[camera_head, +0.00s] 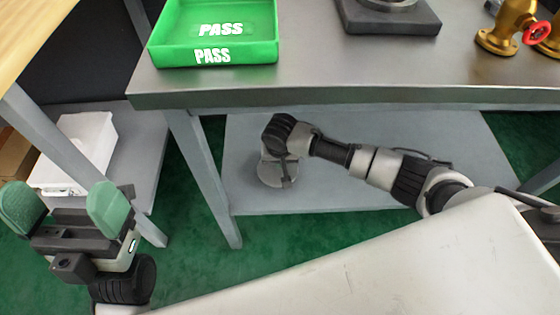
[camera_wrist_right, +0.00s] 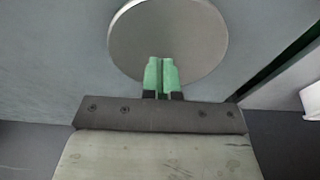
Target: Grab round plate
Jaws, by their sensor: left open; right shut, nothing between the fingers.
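The round plate (camera_wrist_right: 168,28) is a plain grey disc in the right wrist view, against a grey surface. My right gripper (camera_wrist_right: 161,75) has its two green fingers shut together with nothing between them. The fingers overlap the plate's near edge in that view; I cannot tell whether they touch it. In the head view my right arm reaches under the table to the lower shelf (camera_head: 400,185), and its green fingers are hidden there. My left gripper (camera_head: 68,208) is open and empty at the lower left, with its green fingers upward and wide apart.
The metal table top (camera_head: 310,75) overhangs the lower shelf. On it are a green PASS tray (camera_head: 213,57), a dark block (camera_head: 388,18) and brass valves (camera_head: 497,40). A table leg (camera_head: 205,175) stands left of my right arm. A white box (camera_head: 88,140) sits on the left shelf.

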